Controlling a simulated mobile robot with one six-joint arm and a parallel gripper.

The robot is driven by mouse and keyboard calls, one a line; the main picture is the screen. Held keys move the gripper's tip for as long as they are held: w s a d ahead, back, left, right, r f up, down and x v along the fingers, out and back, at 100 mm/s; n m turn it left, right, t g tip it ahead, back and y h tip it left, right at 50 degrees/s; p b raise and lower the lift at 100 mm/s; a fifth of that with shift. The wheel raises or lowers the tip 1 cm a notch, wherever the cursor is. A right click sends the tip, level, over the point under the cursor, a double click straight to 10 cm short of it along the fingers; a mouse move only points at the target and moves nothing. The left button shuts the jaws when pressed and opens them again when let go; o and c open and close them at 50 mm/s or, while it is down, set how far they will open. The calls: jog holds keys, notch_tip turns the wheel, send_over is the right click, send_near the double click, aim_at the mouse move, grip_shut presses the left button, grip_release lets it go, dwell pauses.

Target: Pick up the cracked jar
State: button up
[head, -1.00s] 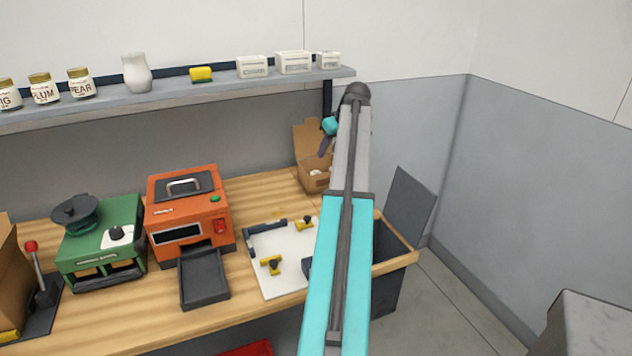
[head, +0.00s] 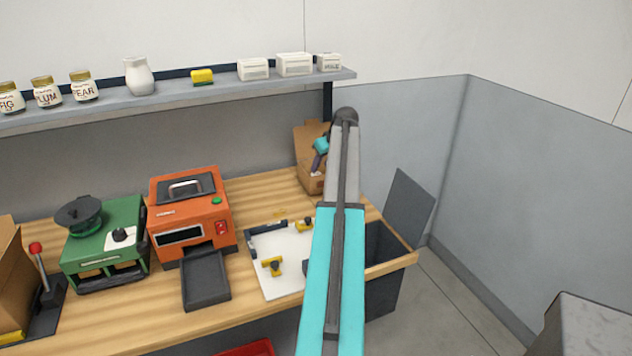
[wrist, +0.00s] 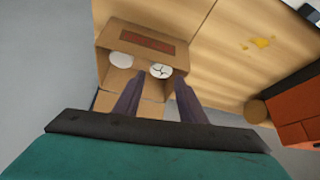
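The cracked jar (wrist: 160,71) shows in the wrist view as a round white top with dark crack lines, inside an open cardboard box (wrist: 117,77). A plain white round top (wrist: 121,60) sits to its left in the same box. My gripper (wrist: 157,88) is open and empty, its two dark fingers pointing into the box on either side of the cracked top's line. I cannot tell how far above the jar they are. In the head view my gripper (head: 317,162) is at the box (head: 307,181), and my arm and gripper hide the jars there.
The box stands at the back right of the wooden bench (head: 120,325). A white board (head: 285,280) with yellow clamps, an orange machine (head: 190,215) and a green machine (head: 105,240) stand left of it. A shelf (head: 180,100) runs above. A dark bin (head: 383,290) is at the bench's right end.

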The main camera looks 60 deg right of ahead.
aim_at(318, 172)
dwell(0.3)
jog(key=shift+p+x, duration=0.8)
jog(key=shift+x, duration=0.5)
jog(key=shift+p+x, duration=0.35)
jog(key=shift+x, duration=1)
jog(key=shift+a, duration=0.1)
jog(key=c, duration=0.8)
jog(key=shift+o, duration=0.2)
jog(key=shift+r, duration=0.15)
notch_tip(318, 172, up, 10)
jog(key=b, duration=0.3)
